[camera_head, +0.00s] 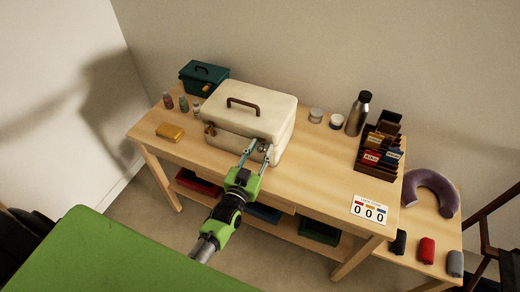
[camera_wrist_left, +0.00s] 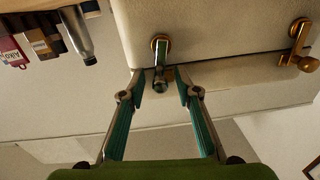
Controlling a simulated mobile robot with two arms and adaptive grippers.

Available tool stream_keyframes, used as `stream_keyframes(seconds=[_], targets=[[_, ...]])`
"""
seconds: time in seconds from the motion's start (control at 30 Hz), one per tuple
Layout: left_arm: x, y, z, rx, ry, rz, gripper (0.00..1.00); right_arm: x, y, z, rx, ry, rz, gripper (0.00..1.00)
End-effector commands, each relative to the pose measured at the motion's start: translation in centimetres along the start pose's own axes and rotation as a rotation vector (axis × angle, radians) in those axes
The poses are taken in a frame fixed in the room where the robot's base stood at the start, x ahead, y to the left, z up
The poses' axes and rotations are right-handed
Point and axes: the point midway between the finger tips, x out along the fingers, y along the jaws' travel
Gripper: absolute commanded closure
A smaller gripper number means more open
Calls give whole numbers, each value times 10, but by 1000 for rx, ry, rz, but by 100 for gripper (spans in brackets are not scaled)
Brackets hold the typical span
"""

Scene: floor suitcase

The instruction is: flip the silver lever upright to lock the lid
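A cream case (camera_head: 274,112) with a brown handle stands on the wooden table, its lid down. In the left wrist view a latch with a round brass-coloured mount and a small silver lever (camera_wrist_left: 160,76) shows on the case front. A brass latch (camera_wrist_left: 301,50) sits farther along the same face and shows at the left of the case in the head view (camera_head: 209,129). My left gripper (camera_head: 257,148) is at the case's front right. Its fingers are apart, one on each side of the silver lever (camera_wrist_left: 160,88); I cannot tell if either touches it. My right gripper is not in view.
A teal box (camera_head: 204,78) and small bottles stand left of the case, with a yellow item (camera_head: 170,132) in front. Right of it are jars (camera_head: 316,115), a steel bottle (camera_head: 358,114), a dark rack (camera_head: 380,146) and a number card (camera_head: 370,209). The table middle-right is clear.

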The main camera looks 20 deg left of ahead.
Motion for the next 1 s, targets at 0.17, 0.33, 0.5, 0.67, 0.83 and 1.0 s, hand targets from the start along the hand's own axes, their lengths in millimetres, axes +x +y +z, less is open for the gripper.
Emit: stream_keyframes(seconds=[0.17, 0.33, 0.5, 0.67, 0.83, 1.0], targets=[[0, 0, 0, 0, 0, 0, 100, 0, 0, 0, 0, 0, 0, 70], [0, 0, 0, -4, -1, 0, 100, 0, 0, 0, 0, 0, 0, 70], [0, -6, 0, -129, -7, 1, 100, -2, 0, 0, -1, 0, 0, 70], [0, -9, 0, -233, -13, 2, 100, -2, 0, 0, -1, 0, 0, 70], [0, -10, 1, -243, -13, 1, 100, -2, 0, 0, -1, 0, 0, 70], [0, -10, 1, -242, -13, 0, 72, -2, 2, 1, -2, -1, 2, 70]])
